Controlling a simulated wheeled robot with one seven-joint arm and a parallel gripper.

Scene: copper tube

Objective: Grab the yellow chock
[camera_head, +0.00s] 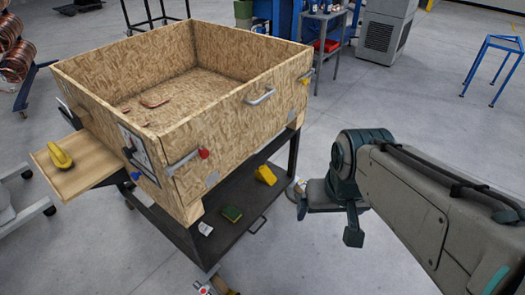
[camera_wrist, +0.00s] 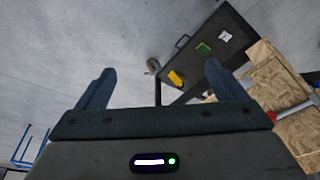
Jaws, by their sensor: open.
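The yellow chock (camera_head: 265,174) is a small wedge-like block on the dark lower shelf (camera_head: 225,243) of the cart, near the shelf's right edge. In the wrist view the yellow chock (camera_wrist: 176,78) shows between my two fingers, nearer the right one, at a distance beyond them. My gripper (camera_head: 326,218) is to the right of the shelf and apart from the chock. In the wrist view my gripper (camera_wrist: 160,70) has its fingers wide apart with nothing between them.
A large wooden crate (camera_head: 232,108) sits above the shelf, overhanging it. A green sponge (camera_head: 232,213) and a white item (camera_head: 205,228) share the shelf. A handle (camera_head: 257,225) sticks out from its edge. Floor at right is mostly clear.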

